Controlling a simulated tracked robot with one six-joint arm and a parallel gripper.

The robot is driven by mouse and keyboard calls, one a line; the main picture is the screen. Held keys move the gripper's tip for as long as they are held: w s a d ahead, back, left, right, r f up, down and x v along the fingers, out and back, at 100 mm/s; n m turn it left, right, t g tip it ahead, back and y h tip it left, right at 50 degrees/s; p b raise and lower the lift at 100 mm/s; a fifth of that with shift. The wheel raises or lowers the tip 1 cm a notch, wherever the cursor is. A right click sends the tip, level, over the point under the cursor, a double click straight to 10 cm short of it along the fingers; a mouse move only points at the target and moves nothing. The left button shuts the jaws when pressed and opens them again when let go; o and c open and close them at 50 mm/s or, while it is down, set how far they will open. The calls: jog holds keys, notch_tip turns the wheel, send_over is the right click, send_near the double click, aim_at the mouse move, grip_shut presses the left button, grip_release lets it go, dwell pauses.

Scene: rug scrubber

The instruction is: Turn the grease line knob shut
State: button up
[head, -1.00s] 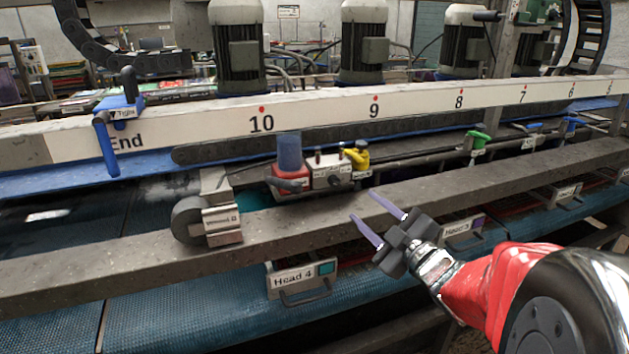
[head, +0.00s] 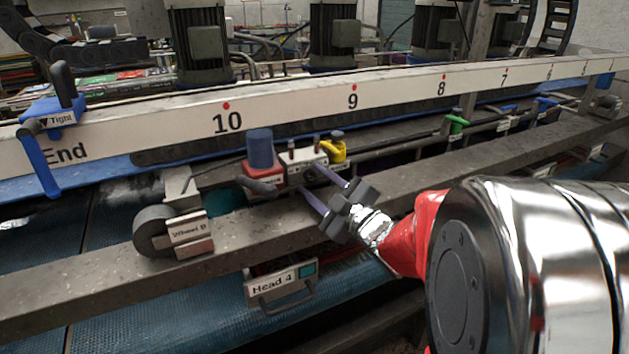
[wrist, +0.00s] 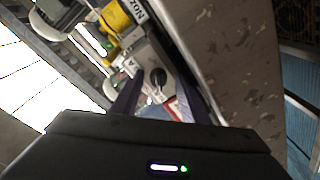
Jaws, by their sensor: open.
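A small black round knob (wrist: 158,77) sits on the face of a pale box (head: 308,158) beside a red unit with a blue cylinder (head: 261,148). I cannot read the box's label, so I take this as the grease line knob. My gripper (head: 309,179) is open and empty, its two purple fingers pointing at the box. In the wrist view the knob shows between the fingers (wrist: 157,88), seemingly just beyond their tips. I cannot tell whether they touch it. In the head view the fingers partly cover the knob's area.
A yellow valve (head: 334,150) stands just right of the box, and a green valve (head: 456,126) farther along the pipe. The grey beam (head: 232,225) runs below the box. A labelled wheel (head: 158,230) is at left. The Head 4 handle (head: 280,286) hangs beneath the beam.

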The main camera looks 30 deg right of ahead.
jog(key=shift+d, duration=0.1)
jog(key=shift+c, duration=0.2)
jog(key=c, duration=0.9)
jog(key=shift+s+d, duration=0.1)
jog(key=shift+d, duration=0.1)
grip_shut()
jog(key=shift+a, duration=0.2)
jog(key=shift+m, duration=0.4)
jog(key=m, duration=0.4)
jog(key=shift+a+f, duration=0.1)
jog(key=shift+f, duration=0.05)
jog(key=m, duration=0.3)
jog(key=m+t, duration=0.1)
jog(key=m, duration=0.3)
jog(key=shift+m+h, duration=0.3)
jog(key=shift+h, duration=0.1)
